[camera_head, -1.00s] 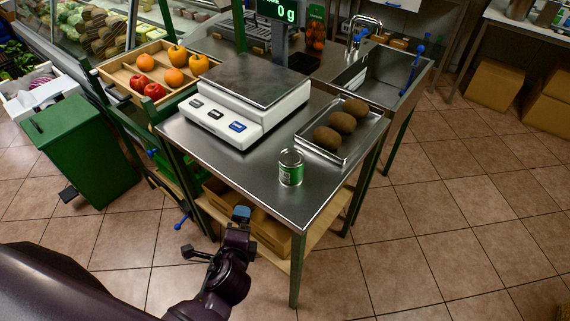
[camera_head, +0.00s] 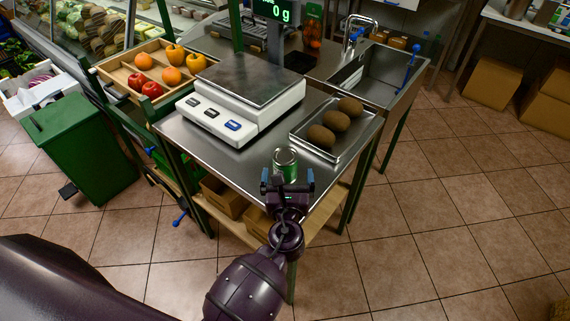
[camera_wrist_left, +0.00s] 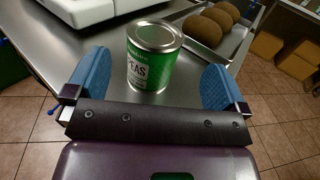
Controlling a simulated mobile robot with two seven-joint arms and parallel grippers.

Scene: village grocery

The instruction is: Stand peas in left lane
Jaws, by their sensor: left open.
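The peas can (camera_head: 286,161), green with a bare metal lid, stands upright on the steel table (camera_head: 219,161) near its front corner. In the left wrist view the can (camera_wrist_left: 152,62) shows a "PEAS" label and stands between and just beyond the two blue fingertips. My left gripper (camera_head: 287,182) is open at the table's front edge, its fingers to either side of the can; in the left wrist view the gripper (camera_wrist_left: 147,85) shows clear gaps on both sides. In the head view it hides the can's lower part. I see no marked lane. My right gripper is not in view.
A white scale (camera_head: 226,122) reading 0 g stands behind the can. A metal tray (camera_head: 300,139) with 3 brown fruits lies to the right. A wooden fruit crate (camera_head: 122,75) is at the left, a sink (camera_head: 383,77) at the back right.

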